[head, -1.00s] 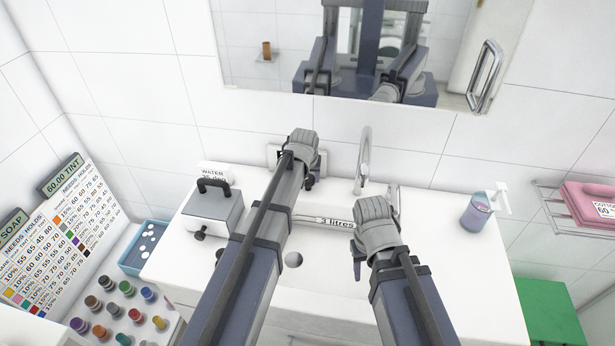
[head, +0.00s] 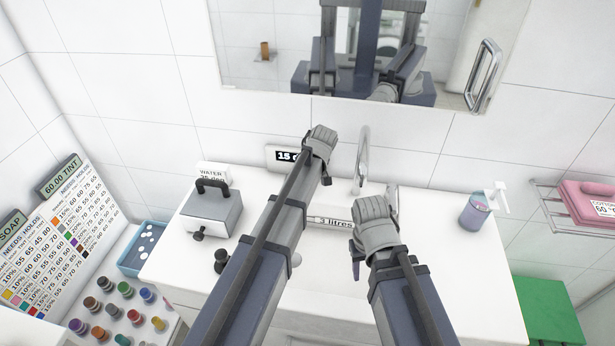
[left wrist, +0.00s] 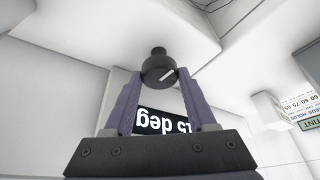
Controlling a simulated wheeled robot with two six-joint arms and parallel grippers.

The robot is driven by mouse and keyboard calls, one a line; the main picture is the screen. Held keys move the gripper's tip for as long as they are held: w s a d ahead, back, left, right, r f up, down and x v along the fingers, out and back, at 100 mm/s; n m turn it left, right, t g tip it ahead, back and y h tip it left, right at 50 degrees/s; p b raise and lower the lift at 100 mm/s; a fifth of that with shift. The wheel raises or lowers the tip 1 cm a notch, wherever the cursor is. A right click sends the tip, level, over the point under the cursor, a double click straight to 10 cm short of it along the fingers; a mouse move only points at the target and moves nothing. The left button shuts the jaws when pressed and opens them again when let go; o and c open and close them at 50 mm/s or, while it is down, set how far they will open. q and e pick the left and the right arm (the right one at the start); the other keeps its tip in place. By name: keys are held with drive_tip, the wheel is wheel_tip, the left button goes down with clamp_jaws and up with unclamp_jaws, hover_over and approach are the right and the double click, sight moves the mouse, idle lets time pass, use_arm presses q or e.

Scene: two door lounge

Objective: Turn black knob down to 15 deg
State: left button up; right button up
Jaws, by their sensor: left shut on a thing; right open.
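The black knob (left wrist: 157,66) with a white pointer line sits between the two purple fingers of my left gripper (left wrist: 159,77) in the left wrist view, and the gripper is shut on it. The display (head: 285,156) on the wall behind the basin is partly covered by my left wrist in the head view. Its text also shows upside down in the left wrist view (left wrist: 164,122) and reads 15 deg. The knob is hidden behind my left arm in the head view. My right gripper (head: 357,260) is open and empty over the right part of the basin.
A tap (head: 362,160) rises just right of my left gripper. A grey box with a black handle (head: 212,212) stands on the left of the counter. A soap dispenser (head: 477,212) stands at the right. A mirror (head: 450,60) hangs above.

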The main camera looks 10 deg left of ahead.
idle(0.4)
use_arm(q)
drive_tip(key=o, duration=1.4)
drive_tip(key=shift+r, duration=0.15)
drive_tip(key=p+v, duration=0.7)
drive_tip(key=shift+s+d+r, duration=0.15)
drive_tip(key=shift+r, duration=0.1)
